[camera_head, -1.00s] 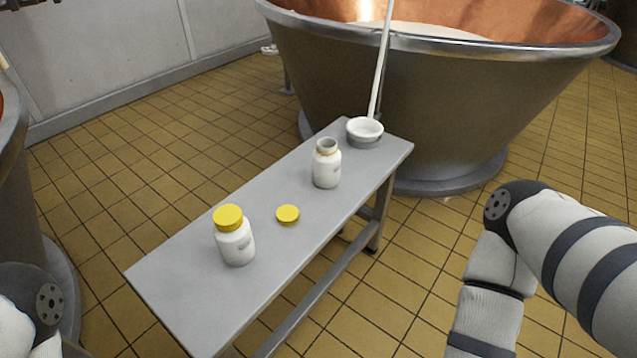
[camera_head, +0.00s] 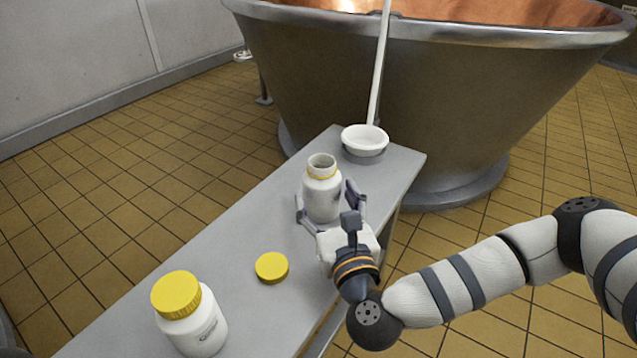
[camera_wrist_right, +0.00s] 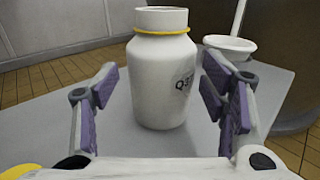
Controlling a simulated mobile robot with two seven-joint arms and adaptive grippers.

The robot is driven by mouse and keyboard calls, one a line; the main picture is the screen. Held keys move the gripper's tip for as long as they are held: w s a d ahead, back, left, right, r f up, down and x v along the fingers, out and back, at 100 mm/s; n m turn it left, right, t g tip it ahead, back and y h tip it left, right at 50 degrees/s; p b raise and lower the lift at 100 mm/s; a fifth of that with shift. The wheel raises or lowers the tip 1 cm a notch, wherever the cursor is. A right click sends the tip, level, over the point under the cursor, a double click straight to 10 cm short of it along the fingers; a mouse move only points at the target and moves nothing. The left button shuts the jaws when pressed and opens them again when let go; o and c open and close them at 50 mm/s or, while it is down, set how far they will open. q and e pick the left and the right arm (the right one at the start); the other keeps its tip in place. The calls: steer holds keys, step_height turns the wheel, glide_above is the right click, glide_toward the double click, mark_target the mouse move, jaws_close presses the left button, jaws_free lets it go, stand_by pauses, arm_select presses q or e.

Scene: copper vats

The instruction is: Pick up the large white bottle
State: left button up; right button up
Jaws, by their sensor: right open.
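An open white bottle (camera_head: 321,188) with a yellow ring round its neck stands upright on the grey table, no cap on it. My right gripper (camera_head: 328,203) is open, with one finger on each side of this bottle's body. In the right wrist view the bottle (camera_wrist_right: 160,80) stands between the purple-padded fingers (camera_wrist_right: 160,90), with visible gaps on both sides. A second white bottle (camera_head: 203,329), closed with a yellow cap (camera_head: 176,293), stands nearer on the table at lower left. My left gripper is not in view.
A loose yellow lid (camera_head: 271,267) lies on the table (camera_head: 233,232) between the bottles. A white bowl-like ladle (camera_head: 364,139) with a long upright handle stands at the table's far end. A large copper-lined vat (camera_head: 420,100) stands behind. Tiled floor lies on both sides.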

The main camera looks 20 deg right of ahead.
steer(key=w, duration=0.5)
steer(key=w+b, duration=0.1)
steer(key=w, duration=0.1)
steer(key=shift+w+d+f, duration=0.3)
steer(key=shift+d+f, duration=0.1)
jaws_close()
step_height(320, 180, up, 13)
steer(key=p, duration=0.4)
steer(key=shift+s, duration=0.1)
